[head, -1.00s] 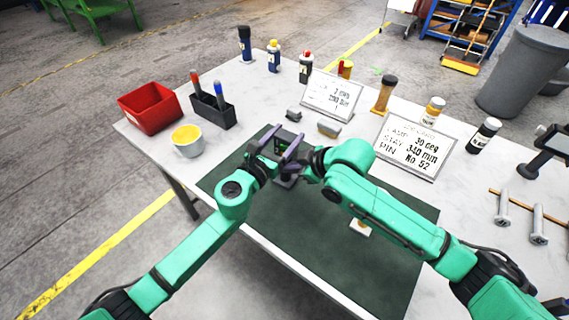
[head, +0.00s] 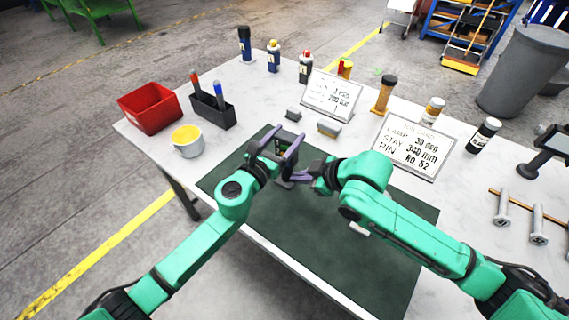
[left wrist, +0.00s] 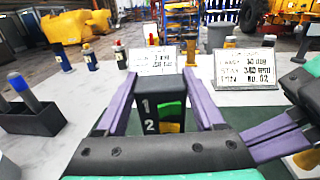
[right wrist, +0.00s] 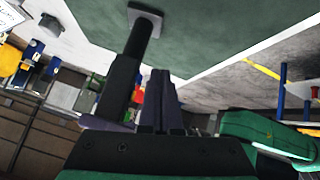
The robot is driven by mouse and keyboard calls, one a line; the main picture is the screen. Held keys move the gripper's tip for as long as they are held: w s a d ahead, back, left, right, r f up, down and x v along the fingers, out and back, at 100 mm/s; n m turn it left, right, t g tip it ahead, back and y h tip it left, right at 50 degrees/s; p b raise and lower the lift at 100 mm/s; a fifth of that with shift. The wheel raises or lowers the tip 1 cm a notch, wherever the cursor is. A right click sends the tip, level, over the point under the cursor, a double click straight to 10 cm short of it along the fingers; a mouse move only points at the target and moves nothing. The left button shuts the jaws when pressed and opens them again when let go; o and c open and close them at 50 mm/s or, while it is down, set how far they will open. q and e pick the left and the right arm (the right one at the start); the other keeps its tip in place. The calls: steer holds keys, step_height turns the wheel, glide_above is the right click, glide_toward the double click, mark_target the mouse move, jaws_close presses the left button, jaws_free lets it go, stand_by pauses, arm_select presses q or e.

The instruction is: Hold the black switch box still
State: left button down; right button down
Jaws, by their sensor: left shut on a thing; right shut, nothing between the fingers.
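The black switch box (head: 284,147) stands upright on the green mat (head: 330,250), near its far edge. In the left wrist view the box (left wrist: 149,112) shows the digits 1 and 2 with a green and a yellow patch. My left gripper (head: 281,140) has a finger on either side of the box and is shut on it. My right gripper (head: 292,179) is shut and empty, low beside the box on the near right. In the right wrist view a dark post with a square foot (right wrist: 146,17) stands close to my right fingers (right wrist: 161,88); I cannot tell if they touch.
A red bin (head: 151,108), a pen holder (head: 212,111) and a cup (head: 187,143) stand on the left. Two small grey blocks (head: 329,128) and two sign boards (head: 408,145) are behind the box. Bolts (head: 502,208) lie at right. The mat's near part is clear.

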arm_select(q)
steer(key=shift+s+f, duration=0.1)
steer(key=shift+f, duration=0.25)
arm_select(e)
steer(key=shift+s+d, duration=0.35)
steer(key=shift+s, duration=0.25)
steer(key=shift+s+d, duration=0.35)
steer(key=shift+s, duration=0.2)
arm_select(q)
steer(key=shift+c, duration=1.2)
jaws_free()
steer(key=shift+o, duration=1.2)
steer(key=shift+r, duration=0.15)
arm_select(e)
steer(key=shift+w, duration=0.1)
